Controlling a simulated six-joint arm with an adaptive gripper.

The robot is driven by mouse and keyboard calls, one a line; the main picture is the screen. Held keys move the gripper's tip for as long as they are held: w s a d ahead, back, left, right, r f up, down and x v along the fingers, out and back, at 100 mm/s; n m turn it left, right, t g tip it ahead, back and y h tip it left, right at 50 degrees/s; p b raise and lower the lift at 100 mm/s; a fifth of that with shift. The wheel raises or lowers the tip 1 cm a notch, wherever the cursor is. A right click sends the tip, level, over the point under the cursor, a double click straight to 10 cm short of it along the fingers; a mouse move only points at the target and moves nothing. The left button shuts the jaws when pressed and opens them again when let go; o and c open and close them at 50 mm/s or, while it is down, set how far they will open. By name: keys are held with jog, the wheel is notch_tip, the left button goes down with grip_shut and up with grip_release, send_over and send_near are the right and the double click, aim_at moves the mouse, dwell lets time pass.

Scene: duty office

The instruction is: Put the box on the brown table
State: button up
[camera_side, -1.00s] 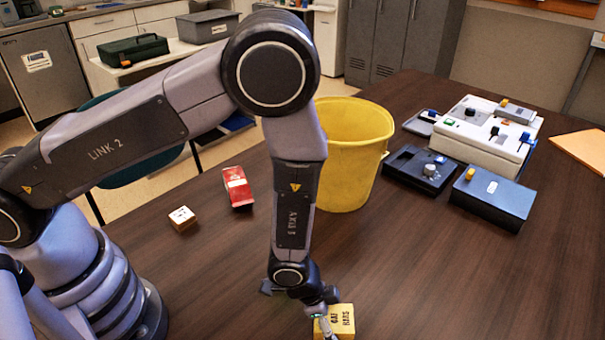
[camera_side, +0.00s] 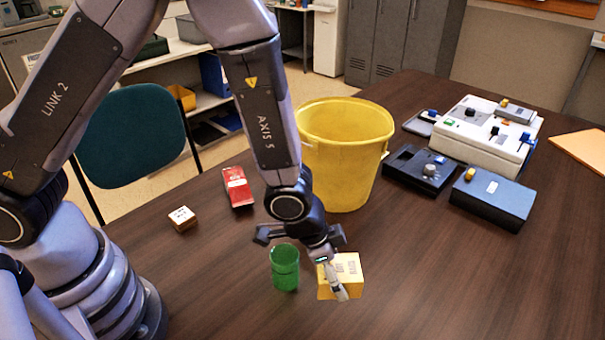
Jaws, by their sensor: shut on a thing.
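One finger shows across the box's near face; the far finger is mostly hidden. The box appears to be held over the brown table (camera_side: 430,285), but the gap beneath it is hard to judge. The dark brown table top fills most of the view, with bare wood in front of the box and to its right.
A green cup (camera_side: 285,268) stands close left of the box. A yellow bucket (camera_side: 343,155) stands behind my gripper. A red carton (camera_side: 238,187) and a small box (camera_side: 182,218) lie left. Dark devices (camera_side: 493,197) and a white unit (camera_side: 482,140) sit right.

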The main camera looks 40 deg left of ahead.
jog(key=w+a+r+n+t+y, duration=0.15)
jog(key=w+a+r+n, duration=0.35)
jog(key=a, duration=0.5)
jog(key=w+a+r+n+y, duration=0.2)
jog(key=w+a+r+n, duration=0.3)
jog(key=a+r, duration=0.4)
jog(key=s+a+f+n+g, duration=0.4)
jog(key=s+a+f+g, duration=0.1)
jog(key=s+a+f, duration=0.35)
jog(key=s+d+f+n+g+h, duration=0.2)
jog(key=s+f+n+g+h, duration=0.2)
jog(key=s+n+h, duration=0.5)
jog(key=w+d+f+n+t+h, duration=0.1)
jog(key=w+f, duration=0.1)
jog(key=w, duration=0.2)
jog(key=w+f+n+t+h, duration=0.1)
jog(key=w+f+t+h, duration=0.1)
jog(key=w, duration=0.3)
jog(key=w+d+f+n+t+h, duration=0.1)
jog(key=w+f+n+h, duration=0.1)
jog(key=w, duration=0.3)
jog(key=shift+w+d+f+t, duration=0.15)
jog(key=shift+d+f+t, duration=0.15)
jog(key=shift+f, duration=0.35)
jog(key=shift+w+f, duration=0.45)
jog(key=shift+f, duration=0.1)
jog(key=shift+w+f, duration=0.15)
jog(key=shift+f, duration=1.5)
